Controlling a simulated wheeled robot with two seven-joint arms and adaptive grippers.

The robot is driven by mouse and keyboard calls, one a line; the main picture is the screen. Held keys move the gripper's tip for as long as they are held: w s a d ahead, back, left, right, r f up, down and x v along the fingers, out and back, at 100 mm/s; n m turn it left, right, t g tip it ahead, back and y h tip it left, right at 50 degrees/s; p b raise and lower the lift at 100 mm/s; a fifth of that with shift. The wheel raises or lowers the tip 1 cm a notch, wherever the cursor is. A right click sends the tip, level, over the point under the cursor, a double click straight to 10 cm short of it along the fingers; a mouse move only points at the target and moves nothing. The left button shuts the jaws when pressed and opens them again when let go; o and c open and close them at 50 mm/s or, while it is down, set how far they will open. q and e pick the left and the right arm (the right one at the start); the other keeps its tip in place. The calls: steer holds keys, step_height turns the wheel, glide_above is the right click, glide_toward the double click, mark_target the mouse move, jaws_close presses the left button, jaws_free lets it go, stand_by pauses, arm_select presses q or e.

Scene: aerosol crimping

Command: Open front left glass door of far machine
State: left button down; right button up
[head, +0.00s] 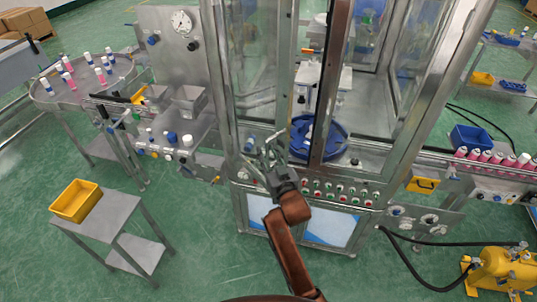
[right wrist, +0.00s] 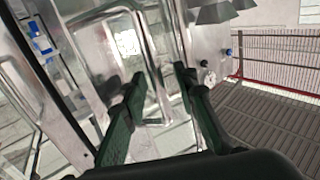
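The far machine is a tall metal cabinet with glass panes. Its front left glass door (head: 250,60) has a metal frame, and a gap with a clear look inside shows right of it; I cannot tell for sure how far the door stands open. My right gripper (head: 265,155) is in front of the door's lower part, fingers spread. In the right wrist view, its two dark green fingers (right wrist: 160,105) are apart, with a metal bar-like frame or handle (right wrist: 152,70) seen between and beyond them. Contact cannot be told. My left gripper is not in view.
A button panel (head: 340,192) lies below the doors. A blue round part (head: 318,138) sits inside the machine. A round table with bottles (head: 82,75) and a side table with a yellow bin (head: 76,200) stand left. A yellow pump (head: 500,270) is at lower right.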

steer(key=v, duration=1.2)
